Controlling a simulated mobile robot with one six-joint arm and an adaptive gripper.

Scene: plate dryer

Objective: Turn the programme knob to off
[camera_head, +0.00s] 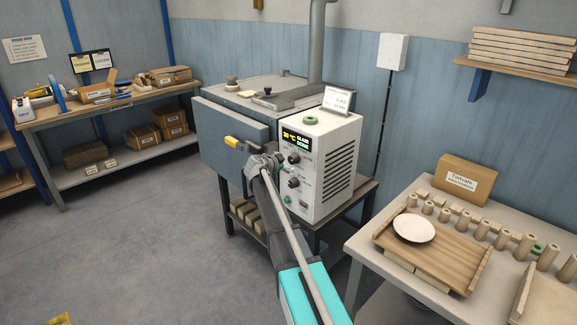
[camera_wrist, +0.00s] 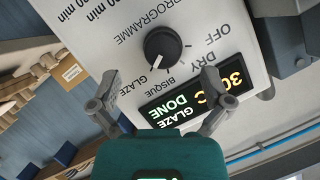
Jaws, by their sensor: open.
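The programme knob (camera_wrist: 163,48) is round and black on the white control box's front panel, seen upside down in the wrist view. Its white pointer mark leans towards the word GLAZE; the words BISQUE, DRY and OFF are printed around it. In the head view the knob (camera_head: 293,158) sits under the display, right beside my gripper (camera_head: 267,163). In the wrist view my gripper (camera_wrist: 161,78) is open and empty, its fingers apart on either side of the line to the knob. They do not appear to touch it.
The lit display (camera_wrist: 200,100) reads 30 °C, GLAZE DONE. The control box (camera_head: 325,175) has another knob (camera_head: 293,182) lower down. The grey kiln (camera_head: 235,135) stands to its left. A table (camera_head: 362,240) with a white plate (camera_head: 413,228) on a wooden board stands at right.

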